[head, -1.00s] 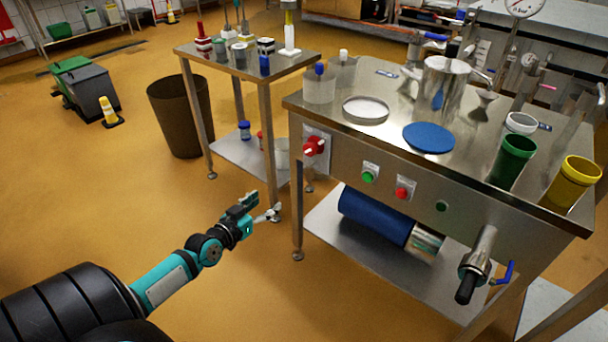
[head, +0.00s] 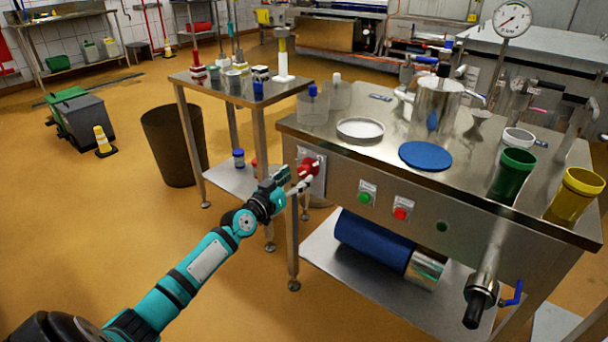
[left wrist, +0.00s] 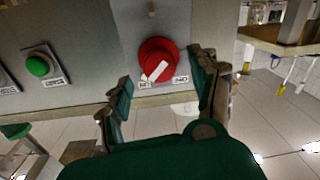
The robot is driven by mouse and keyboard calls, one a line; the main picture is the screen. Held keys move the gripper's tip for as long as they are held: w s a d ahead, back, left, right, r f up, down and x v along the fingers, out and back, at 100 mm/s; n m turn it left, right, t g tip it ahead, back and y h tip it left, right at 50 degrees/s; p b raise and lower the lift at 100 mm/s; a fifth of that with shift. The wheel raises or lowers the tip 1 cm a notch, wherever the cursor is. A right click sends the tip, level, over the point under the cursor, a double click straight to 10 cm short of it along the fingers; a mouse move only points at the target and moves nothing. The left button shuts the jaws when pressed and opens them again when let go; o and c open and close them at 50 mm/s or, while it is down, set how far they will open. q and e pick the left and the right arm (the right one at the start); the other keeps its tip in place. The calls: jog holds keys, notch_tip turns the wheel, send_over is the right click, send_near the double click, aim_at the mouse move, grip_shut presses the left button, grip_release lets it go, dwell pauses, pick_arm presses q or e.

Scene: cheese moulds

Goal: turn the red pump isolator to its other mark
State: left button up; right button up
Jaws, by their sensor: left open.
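The red pump isolator (head: 309,169) is a round red knob on a pale plate at the left end of the steel bench's front panel. In the left wrist view the red knob (left wrist: 157,59) has a white bar slanting down to the left, with marks on the plate below it. My left gripper (head: 291,183) is open, right in front of the knob. In the left wrist view its fingers (left wrist: 163,92) are spread, and the knob shows between and beyond their tips. I cannot tell whether a finger touches it. My right gripper is not in view.
A green button (head: 365,198) and a red button (head: 401,213) sit on the same panel to the right. A side table (head: 222,95) with small tools stands at the left, with a brown bin (head: 172,140) beside it. The floor in front is clear.

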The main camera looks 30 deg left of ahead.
aim_at(302, 172)
pick_arm(q)
jog(key=shift+w+d+b, duration=0.1)
jog(key=shift+w+b, duration=0.35)
jog(key=shift+w, duration=1.7)
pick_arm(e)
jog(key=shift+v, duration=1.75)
pick_arm(q)
jog(key=shift+c, duration=0.2)
jog(key=shift+s, duration=0.1)
jog(key=c, duration=1.1)
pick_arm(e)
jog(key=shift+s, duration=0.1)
